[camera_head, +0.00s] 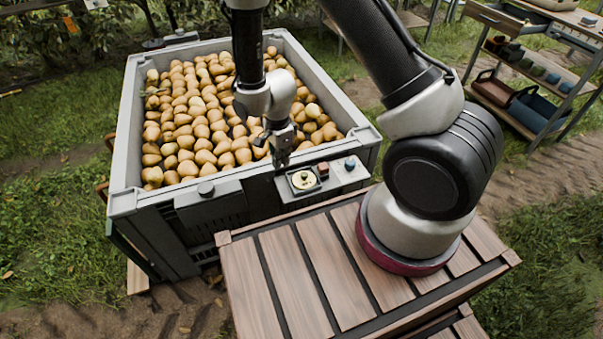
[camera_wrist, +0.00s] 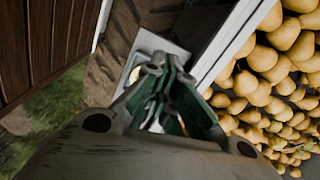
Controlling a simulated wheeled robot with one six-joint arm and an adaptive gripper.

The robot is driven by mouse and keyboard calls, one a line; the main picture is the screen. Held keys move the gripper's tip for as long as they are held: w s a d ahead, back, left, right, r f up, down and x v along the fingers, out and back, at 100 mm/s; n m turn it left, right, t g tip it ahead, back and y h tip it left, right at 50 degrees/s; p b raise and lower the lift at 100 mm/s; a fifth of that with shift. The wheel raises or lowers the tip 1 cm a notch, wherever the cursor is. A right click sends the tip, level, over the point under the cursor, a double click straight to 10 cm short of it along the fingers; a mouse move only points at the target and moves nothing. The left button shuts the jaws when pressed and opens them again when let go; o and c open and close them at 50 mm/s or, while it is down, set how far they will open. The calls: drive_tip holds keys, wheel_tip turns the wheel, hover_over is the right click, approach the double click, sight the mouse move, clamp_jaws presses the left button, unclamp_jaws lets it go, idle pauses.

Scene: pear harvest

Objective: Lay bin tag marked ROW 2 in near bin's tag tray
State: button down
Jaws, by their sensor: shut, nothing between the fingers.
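The near bin (camera_head: 200,193) is a large grey crate full of pears. On its front rim a pale ledge (camera_head: 337,185) carries a small dark green square tray (camera_head: 292,188). A cream round tag with a green knob (camera_head: 303,180) lies in the tray; no marking is readable on it. My gripper (camera_head: 281,162) is shut and empty, just above and left of the tray, apart from the tag. In the wrist view my gripper's fingers (camera_wrist: 158,82) are together and hide most of the tray area; the ledge (camera_wrist: 150,42) shows behind them.
A small brown block (camera_head: 323,169) and a blue knobbed piece (camera_head: 350,163) stand on the ledge right of the tray. A slatted wooden surface (camera_head: 300,280) lies in front. A shelf rack (camera_head: 530,80) stands at the back right.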

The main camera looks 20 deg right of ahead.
sight(294, 184)
wheel_tip(294, 184, down, 10)
drive_tip(key=shift+r, duration=0.2)
drive_tip(key=shift+w+d+f, duration=0.1)
drive_tip(key=shift+d+f, duration=0.05)
drive_tip(key=shift+d, duration=0.45)
drive_tip(key=shift+w+d+f, duration=0.1)
drive_tip(key=shift+d, duration=0.45)
drive_tip(key=shift+w+d, duration=0.1)
drive_tip(key=shift+d, duration=0.75)
